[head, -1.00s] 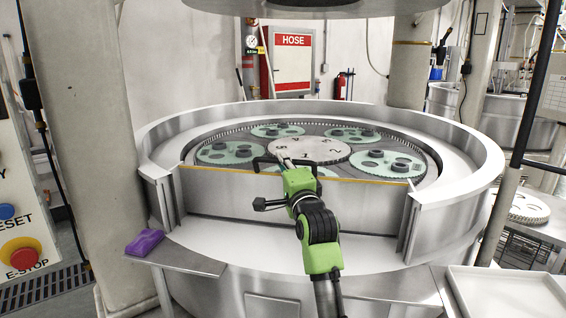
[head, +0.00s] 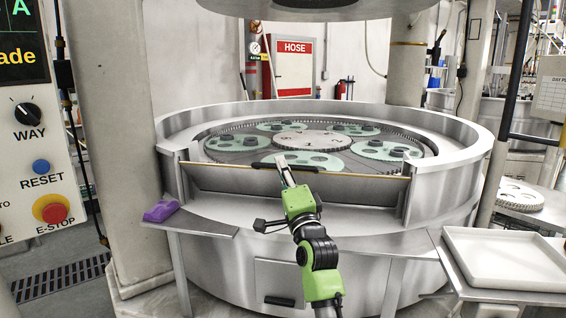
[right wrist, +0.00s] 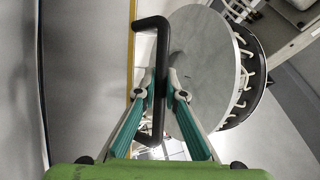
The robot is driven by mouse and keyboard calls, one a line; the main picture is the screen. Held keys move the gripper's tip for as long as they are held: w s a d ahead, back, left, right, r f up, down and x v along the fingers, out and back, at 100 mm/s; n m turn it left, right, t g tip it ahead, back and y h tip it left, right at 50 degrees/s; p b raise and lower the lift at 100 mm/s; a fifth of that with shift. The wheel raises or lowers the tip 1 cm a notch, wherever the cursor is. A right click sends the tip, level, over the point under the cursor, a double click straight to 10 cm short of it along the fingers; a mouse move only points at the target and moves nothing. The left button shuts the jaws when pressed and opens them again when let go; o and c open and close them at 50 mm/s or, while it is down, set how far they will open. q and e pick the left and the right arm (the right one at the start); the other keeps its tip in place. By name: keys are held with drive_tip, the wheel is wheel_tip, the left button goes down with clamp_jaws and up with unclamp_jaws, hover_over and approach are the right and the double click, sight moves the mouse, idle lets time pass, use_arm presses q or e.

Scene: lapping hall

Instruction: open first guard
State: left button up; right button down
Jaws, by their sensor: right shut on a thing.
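The first guard (head: 230,180) is the grey metal front panel of the round lapping machine, with a yellow top edge. It shows as a shallow strip between the side posts and looks tipped outward at the top. Its black bar handle (head: 262,166) is at the middle of the top edge. My right gripper (head: 282,161) is shut on this handle. In the right wrist view the green-padded fingers (right wrist: 160,92) close on both sides of the handle (right wrist: 152,25). The guard's face (right wrist: 85,80) fills the left there. My left gripper is not in view.
Toothed green carriers (head: 315,161) lie inside the machine ring. A purple cloth or sponge (head: 161,211) lies on the left ledge. An empty white tray (head: 505,255) stands at the right. A control panel with a red E-stop (head: 51,210) is at the left.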

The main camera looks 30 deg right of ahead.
drive_tip(key=s+a+f+b, duration=0.3)
drive_tip(key=s+a+f, duration=0.1)
drive_tip(key=f, duration=0.6)
drive_tip(key=shift+s+a+f, duration=0.2)
drive_tip(key=shift+f, duration=0.1)
